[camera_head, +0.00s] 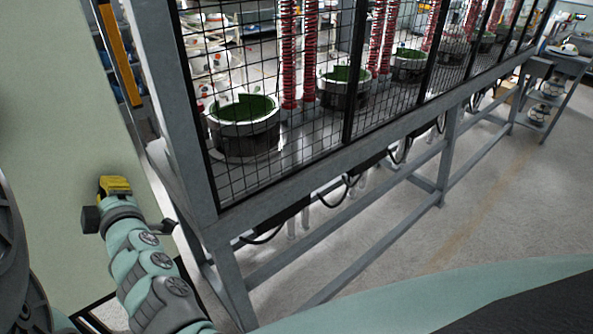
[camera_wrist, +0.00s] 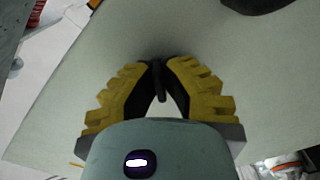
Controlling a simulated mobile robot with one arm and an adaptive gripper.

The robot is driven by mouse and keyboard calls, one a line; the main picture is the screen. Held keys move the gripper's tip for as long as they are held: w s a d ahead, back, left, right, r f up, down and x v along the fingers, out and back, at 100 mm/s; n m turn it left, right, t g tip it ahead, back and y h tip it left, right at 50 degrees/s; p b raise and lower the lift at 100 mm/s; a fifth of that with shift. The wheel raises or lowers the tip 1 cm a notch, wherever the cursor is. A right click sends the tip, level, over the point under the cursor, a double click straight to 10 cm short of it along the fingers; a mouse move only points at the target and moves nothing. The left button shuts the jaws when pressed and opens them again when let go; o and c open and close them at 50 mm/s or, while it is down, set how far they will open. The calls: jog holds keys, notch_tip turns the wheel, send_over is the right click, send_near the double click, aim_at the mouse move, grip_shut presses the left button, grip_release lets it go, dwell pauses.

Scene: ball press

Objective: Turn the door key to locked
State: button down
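The door looks like a pale green flat panel (camera_head: 60,110) at the left of the head view, and it fills much of the wrist view (camera_wrist: 250,75). My gripper (camera_wrist: 161,66), with yellow and black fingers, faces this panel. Its fingertips are close together around a thin dark piece, which looks like the door key (camera_wrist: 162,92). Only a short part of the key shows, so its turn angle cannot be read. In the head view my gripper (camera_head: 115,186) is in front of the panel, and the key is hidden there.
A grey-framed machine with black mesh (camera_head: 262,165) stands right of my arm, its corner post (camera_head: 190,130) close by. Behind the mesh are green-lined round cups (camera_head: 243,118) and red springs (camera_head: 289,60). Open floor (camera_head: 500,200) lies at the right, with a shelf (camera_head: 545,95) beyond.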

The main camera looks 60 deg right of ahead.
jog(key=m, duration=0.6)
jog(key=shift+m, duration=0.3)
jog(key=m, duration=0.5)
jog(key=shift+f, duration=0.1)
dwell(0.3)
jog(key=c, duration=1.1)
grip_release()
jog(key=v, duration=0.7)
jog(key=shift+s, duration=0.3)
